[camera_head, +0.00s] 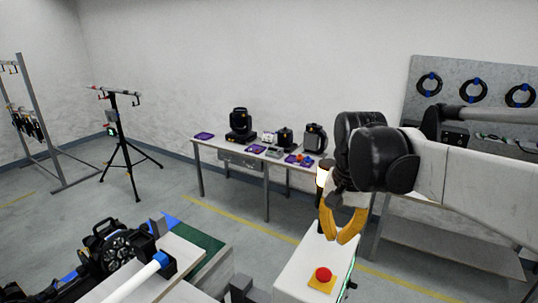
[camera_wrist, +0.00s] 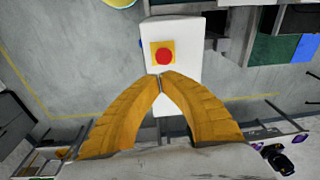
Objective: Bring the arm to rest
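My arm reaches in from the right of the head view, bent down at its black wrist joint. My gripper (camera_head: 337,237) hangs with its two yellow fingers pointing down, above and behind the red button on my white base. In the wrist view my gripper (camera_wrist: 161,76) has its fingertips together. It is shut, and nothing shows between the fingers. The fingers appear clear of the base and of every object around.
A table (camera_head: 229,150) with stage lights and small items stands at the back. A black tripod stand (camera_head: 120,140) and a metal rack (camera_head: 48,130) are at the left. A grey pegboard (camera_head: 455,70) holds cable coils. Open floor lies between.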

